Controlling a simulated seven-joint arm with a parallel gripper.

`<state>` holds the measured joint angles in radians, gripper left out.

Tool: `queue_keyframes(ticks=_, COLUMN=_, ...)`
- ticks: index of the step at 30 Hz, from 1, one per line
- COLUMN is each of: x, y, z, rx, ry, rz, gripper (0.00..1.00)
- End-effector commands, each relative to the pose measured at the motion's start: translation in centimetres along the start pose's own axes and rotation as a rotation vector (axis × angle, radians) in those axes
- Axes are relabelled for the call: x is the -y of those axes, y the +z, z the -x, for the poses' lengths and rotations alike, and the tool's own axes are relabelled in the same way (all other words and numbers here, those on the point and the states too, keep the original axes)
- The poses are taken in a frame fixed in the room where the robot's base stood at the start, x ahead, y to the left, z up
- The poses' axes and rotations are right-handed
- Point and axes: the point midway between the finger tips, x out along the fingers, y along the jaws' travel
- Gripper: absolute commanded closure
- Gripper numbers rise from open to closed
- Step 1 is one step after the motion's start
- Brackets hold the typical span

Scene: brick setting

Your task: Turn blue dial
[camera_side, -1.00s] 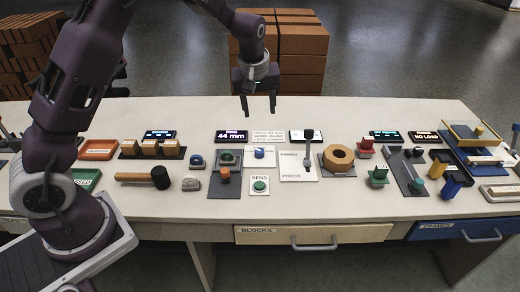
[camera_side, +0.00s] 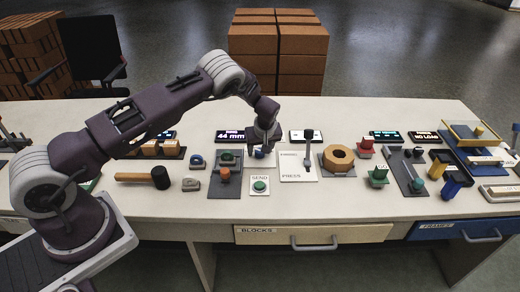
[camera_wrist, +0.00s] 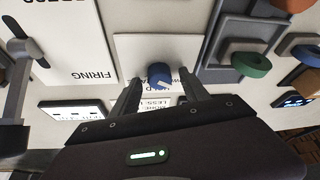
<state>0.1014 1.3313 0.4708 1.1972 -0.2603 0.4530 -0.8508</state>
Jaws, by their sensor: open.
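The blue dial (camera_wrist: 159,74) is a small round knob with a white mark, on a white plate (camera_wrist: 130,48) with printed text. In the side view the dial (camera_side: 259,154) shows just under my gripper (camera_side: 263,143). In the wrist view my gripper (camera_wrist: 160,92) is open, with one finger on each side of the dial's near edge. I cannot tell whether the fingers touch it. Part of the plate's text is hidden by the fingers.
A panel with a green knob (camera_side: 227,158) and an orange knob (camera_side: 223,173) lies left of the dial. A lever plate marked FIRING (camera_side: 297,170) is to the right. A green button (camera_side: 260,186) is in front. Displays (camera_side: 306,135) stand behind.

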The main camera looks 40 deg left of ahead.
Motion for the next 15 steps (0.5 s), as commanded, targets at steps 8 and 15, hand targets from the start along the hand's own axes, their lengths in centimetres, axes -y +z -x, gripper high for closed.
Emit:
queue_keyframes(ticks=8, x=0.01, y=0.01, z=0.03, rx=0.000, ry=0.000, rz=0.000, gripper=0.92)
queue_keyframes(ticks=15, x=0.03, y=0.01, z=0.04, rx=0.001, ry=0.002, rz=-0.006, gripper=1.00)
